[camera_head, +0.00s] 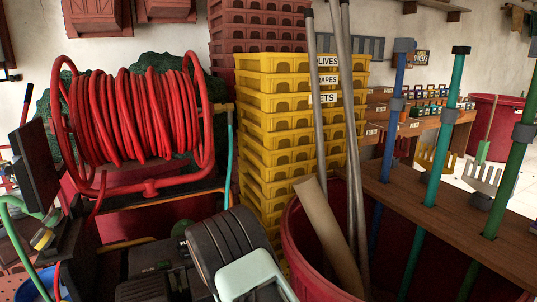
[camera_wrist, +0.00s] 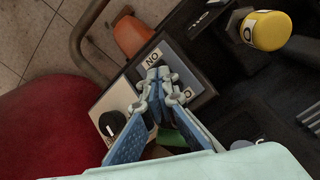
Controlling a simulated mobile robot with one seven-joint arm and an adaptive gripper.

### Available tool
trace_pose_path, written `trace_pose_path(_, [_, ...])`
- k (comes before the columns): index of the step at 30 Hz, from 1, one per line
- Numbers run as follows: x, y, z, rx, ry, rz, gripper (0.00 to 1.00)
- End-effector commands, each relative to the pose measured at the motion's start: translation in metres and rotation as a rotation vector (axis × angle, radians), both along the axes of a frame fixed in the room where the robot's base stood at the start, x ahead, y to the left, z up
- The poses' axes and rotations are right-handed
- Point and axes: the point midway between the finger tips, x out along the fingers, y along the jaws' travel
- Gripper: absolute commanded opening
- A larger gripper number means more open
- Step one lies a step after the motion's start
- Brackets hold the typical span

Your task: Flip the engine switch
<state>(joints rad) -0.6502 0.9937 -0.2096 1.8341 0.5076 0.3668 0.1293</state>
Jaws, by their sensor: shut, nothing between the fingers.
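In the wrist view, a small blue-grey switch plate with a white ON label (camera_wrist: 153,61) and an O label (camera_wrist: 187,93) lies at the middle, on the corner of a dark panel. My gripper (camera_wrist: 158,74) is over this plate with its fingertips together and nothing between them. The tips hide the middle of the plate, so the switch lever and its position cannot be made out. Whether the tips touch it, I cannot tell. In the head view, the fingertips and switch are hidden; dark machine parts (camera_head: 155,262) show at the bottom.
In the head view, a red hose reel (camera_head: 130,120), yellow crates (camera_head: 285,130) and a red bin (camera_head: 305,235) stand close.

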Motion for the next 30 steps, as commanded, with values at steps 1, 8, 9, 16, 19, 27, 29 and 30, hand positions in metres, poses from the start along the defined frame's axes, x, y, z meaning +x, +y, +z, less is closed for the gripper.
trace_pose_path(1, [0.0,0.0,-0.001,0.0,0.0,0.0,0.0])
trace_pose_path(8, [0.0,0.0,-0.005,0.0,0.0,0.0,0.0])
trace_pose_path(9, [0.0,0.0,-0.006,0.0,0.0,0.0,0.0])
trace_pose_path(16, [0.0,0.0,0.001,-0.001,0.0,0.0,0.0])
trace_pose_path(19, [0.0,0.0,0.009,0.0,0.0,0.0,0.0])
trace_pose_path(27, [0.0,0.0,0.031,0.0,0.0,0.0,0.0])
trace_pose_path(29, [0.0,0.0,0.036,0.0,0.0,0.0,0.0])
trace_pose_path(30, [0.0,0.0,0.039,0.0,0.0,0.0,0.0])
